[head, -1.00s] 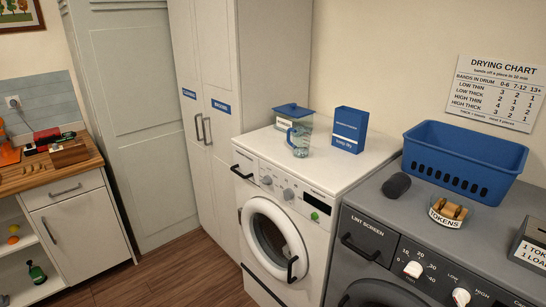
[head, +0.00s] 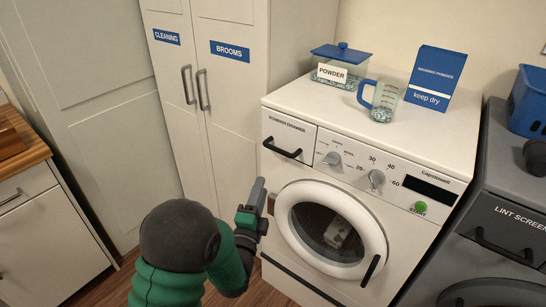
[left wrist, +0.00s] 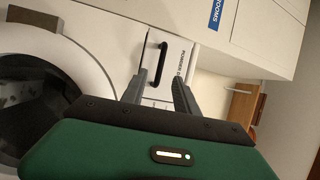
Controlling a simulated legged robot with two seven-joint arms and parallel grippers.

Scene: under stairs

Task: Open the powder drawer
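The powder drawer (head: 288,132) is shut at the upper left of the white washing machine's front, with a black bar handle (head: 282,148). My left gripper (head: 257,190) is below and left of that handle in the head view, apart from it. In the left wrist view its two fingers (left wrist: 160,84) are spread with nothing between them. The drawer handle (left wrist: 154,64) shows beyond the fingertips there, in line with the gap between them. My right gripper is not in view.
A powder box (head: 340,68), a measuring jug (head: 381,102) and a washing powder carton (head: 436,78) stand on the washer top. The round washer door (head: 288,235) is shut below the drawer. A tall cupboard (head: 228,100) stands left; the grey dryer (head: 505,200) stands right.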

